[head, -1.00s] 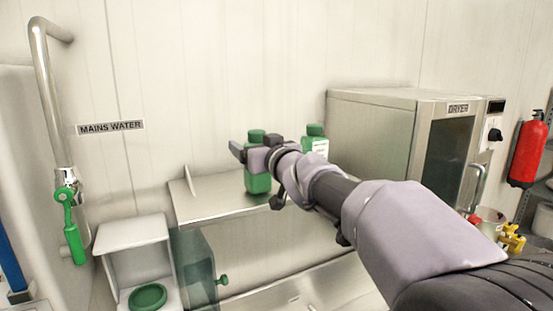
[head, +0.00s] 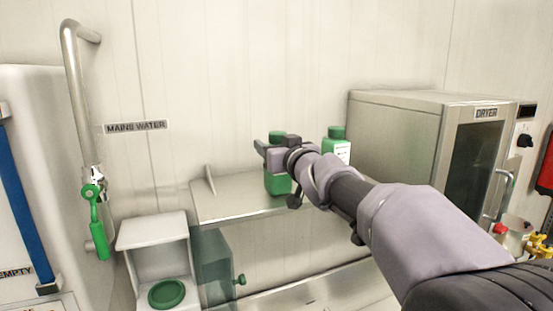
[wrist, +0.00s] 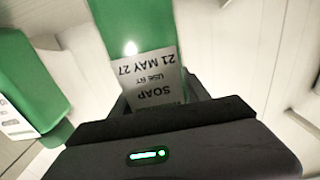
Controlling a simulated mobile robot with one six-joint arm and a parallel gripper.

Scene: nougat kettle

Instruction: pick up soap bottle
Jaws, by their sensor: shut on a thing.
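The soap bottle (head: 278,184) is green with a green cap, and in the head view my gripper (head: 268,152) is shut on it near its top. It is at the steel shelf (head: 235,203); I cannot tell whether its base touches the shelf. In the wrist view, the bottle (wrist: 137,35) lies between the jaws, and its label reads SOAP, USE BY 21 MAY 27. A second green bottle (head: 336,146) with a white label stands to the right, partly behind my arm. It also shows at the left of the wrist view (wrist: 25,80).
A steel dryer (head: 400,135) stands right of the bottles. A white open box with a green round lid (head: 167,294) is at the lower left. A green-handled water pipe (head: 98,222) is on the left. The shelf left of the bottle is mostly clear.

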